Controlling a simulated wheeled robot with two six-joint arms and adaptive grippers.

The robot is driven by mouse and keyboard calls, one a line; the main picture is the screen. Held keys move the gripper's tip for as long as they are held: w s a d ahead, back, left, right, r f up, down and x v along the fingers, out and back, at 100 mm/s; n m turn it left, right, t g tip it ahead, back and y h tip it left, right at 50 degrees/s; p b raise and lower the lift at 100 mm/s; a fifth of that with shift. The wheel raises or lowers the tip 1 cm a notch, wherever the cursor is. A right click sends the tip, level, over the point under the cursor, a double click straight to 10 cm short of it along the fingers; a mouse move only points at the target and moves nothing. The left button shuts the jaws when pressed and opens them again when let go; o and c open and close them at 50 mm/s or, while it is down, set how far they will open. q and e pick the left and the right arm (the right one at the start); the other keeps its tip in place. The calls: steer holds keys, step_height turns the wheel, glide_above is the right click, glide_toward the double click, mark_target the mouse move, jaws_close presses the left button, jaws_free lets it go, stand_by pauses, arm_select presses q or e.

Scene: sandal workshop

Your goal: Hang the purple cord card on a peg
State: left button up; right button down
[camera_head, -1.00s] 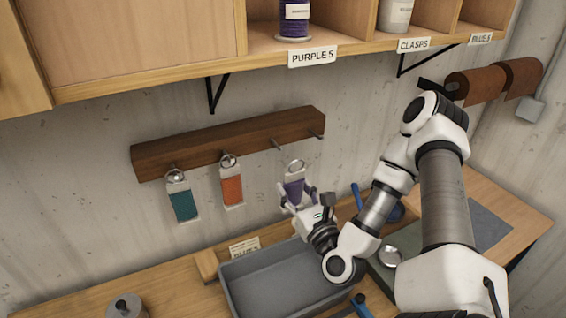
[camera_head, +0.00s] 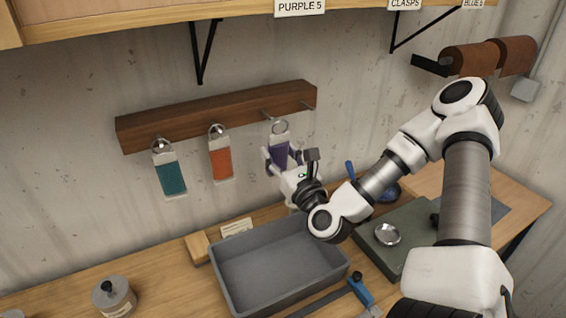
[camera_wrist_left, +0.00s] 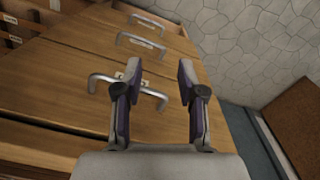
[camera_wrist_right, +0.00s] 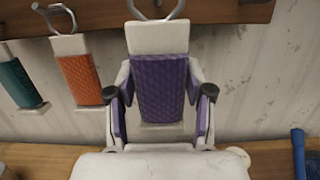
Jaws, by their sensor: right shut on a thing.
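The purple cord card (camera_head: 280,153) is upright in my right gripper (camera_head: 283,163), just in front of the wall. In the right wrist view the gripper's fingers sit at both sides of the purple card (camera_wrist_right: 160,88), and its metal ring (camera_wrist_right: 157,10) stands at the top, near the rail. The dark wooden peg rail (camera_head: 200,122) has two bare pegs at its right; one bare peg (camera_head: 266,116) is close to the card's ring. I cannot tell whether ring and peg touch. My left gripper (camera_wrist_left: 158,80) is open and empty, in front of wooden drawers.
A teal card (camera_head: 172,177) and an orange card (camera_head: 221,159) hang on the left pegs. Below are a grey bin (camera_head: 232,291), a metal jar (camera_head: 115,297) and a green mat (camera_head: 408,228) with a small dish. A shelf edge is above.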

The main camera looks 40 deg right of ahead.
steer(key=shift+w+d+f+b, duration=0.2)
steer(key=shift+w+b, duration=0.1)
steer(key=shift+w, duration=0.15)
steer(key=shift+w+r, duration=0.1)
steer(key=shift+w, duration=0.2)
steer(key=shift+w+d, duration=0.3)
steer(key=shift+w, duration=0.35)
steer(key=shift+w+d+f+b, duration=0.2)
steer(key=shift+w+b, duration=0.45)
steer(key=shift+b, duration=0.05)
steer(key=shift+w+d+f+b, duration=0.15)
steer(key=shift+w+d+b, duration=0.05)
steer(key=shift+w+b, duration=0.5)
steer(key=shift+w+d+f+b, duration=0.2)
steer(key=shift+w+b, duration=0.45)
steer(key=shift+c, duration=1.8)
jaws_free()
